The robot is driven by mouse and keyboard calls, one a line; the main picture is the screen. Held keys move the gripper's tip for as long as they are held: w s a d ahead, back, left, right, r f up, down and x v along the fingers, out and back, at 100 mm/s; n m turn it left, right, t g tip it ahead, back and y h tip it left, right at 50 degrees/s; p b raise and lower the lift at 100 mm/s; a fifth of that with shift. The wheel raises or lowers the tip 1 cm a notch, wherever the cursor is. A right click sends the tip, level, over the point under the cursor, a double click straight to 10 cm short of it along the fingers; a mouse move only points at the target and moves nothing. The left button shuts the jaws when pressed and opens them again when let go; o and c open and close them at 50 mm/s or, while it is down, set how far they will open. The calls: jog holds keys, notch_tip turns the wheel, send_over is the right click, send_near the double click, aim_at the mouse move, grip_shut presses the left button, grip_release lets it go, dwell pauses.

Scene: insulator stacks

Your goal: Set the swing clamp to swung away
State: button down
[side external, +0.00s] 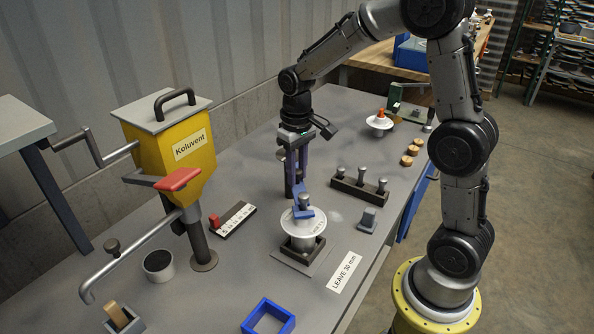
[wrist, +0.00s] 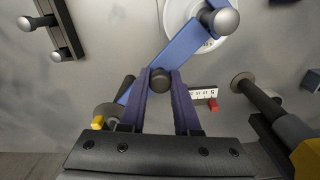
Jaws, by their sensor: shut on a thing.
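The swing clamp is a blue bar with a silver knob, seen in the side view (side external: 305,214) and in the wrist view (wrist: 188,42). Its knobbed end lies over the white insulator disc (side external: 302,229), whose edge also shows in the wrist view (wrist: 172,18). My gripper (side external: 295,188) is above the clamp's back part, pointing down. In the wrist view my gripper's purple fingers (wrist: 160,80) are closed around a dark round knob (wrist: 160,77) on the bar. The fingers partly hide the bar's far end and its pivot.
A dark rack with several silver pegs (side external: 352,190) and a small grey block (side external: 367,218) stand to the right. A scale with a red slider (side external: 236,218) and the yellow Koluvent hopper (side external: 185,158) are to the left. A blue square frame (side external: 250,322) lies in front.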

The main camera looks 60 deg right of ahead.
jog(key=shift+w+a, duration=0.1)
jog(key=w+a+m, duration=0.1)
jog(key=w+m, duration=1.2)
jog(key=m, duration=0.1)
jog(key=shift+w+a, duration=0.3)
jog(key=shift+a, duration=0.05)
dwell(0.3)
jog(key=shift+r, duration=0.1)
jog(key=c, duration=0.6)
grip_release()
notch_tip(320, 180, up, 14)
jog(key=shift+f, duration=0.15)
